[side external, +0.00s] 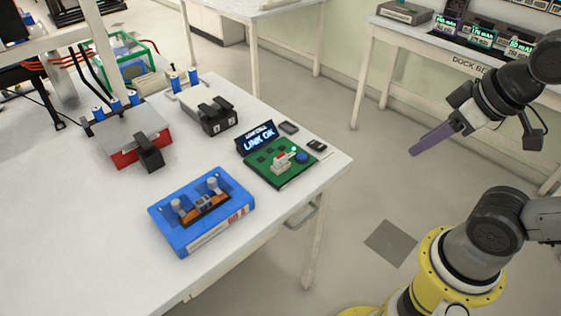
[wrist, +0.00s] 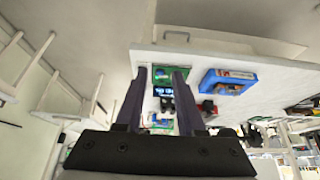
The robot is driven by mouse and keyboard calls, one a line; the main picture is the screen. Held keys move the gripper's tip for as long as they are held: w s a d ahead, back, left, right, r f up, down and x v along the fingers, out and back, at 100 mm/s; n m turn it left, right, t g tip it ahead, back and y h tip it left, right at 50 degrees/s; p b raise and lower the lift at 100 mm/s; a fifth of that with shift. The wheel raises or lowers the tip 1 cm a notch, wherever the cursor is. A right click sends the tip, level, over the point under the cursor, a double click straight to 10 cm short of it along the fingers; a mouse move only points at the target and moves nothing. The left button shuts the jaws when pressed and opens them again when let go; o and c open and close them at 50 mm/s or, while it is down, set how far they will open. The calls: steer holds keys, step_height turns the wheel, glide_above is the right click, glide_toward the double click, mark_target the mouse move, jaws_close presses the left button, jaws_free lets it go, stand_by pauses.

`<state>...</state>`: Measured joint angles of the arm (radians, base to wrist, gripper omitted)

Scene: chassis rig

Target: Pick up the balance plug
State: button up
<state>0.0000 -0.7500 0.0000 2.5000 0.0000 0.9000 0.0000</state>
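A green circuit board (side external: 270,172) lies near the right corner of the white table. On it sit a small white and red connector (side external: 281,162), which may be the balance plug, and a blue round part (side external: 302,157). The board also shows in the wrist view (wrist: 160,75) between my fingers, far off, where the plug is too small to make out. My gripper (side external: 414,152), with purple fingers, hangs over the floor to the right of the table, well apart from the board. In the wrist view my gripper (wrist: 162,70) is open, with nothing between its fingers.
A lit "LINK OK" display (side external: 257,136) stands behind the board. A blue case (side external: 220,233) is at the front, a black-and-white box (side external: 215,118) behind, and a red-and-grey box (side external: 130,133) to the left. A dock bench (side external: 430,48) stands at the back right.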

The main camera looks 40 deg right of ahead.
steer(key=shift+o, duration=1)
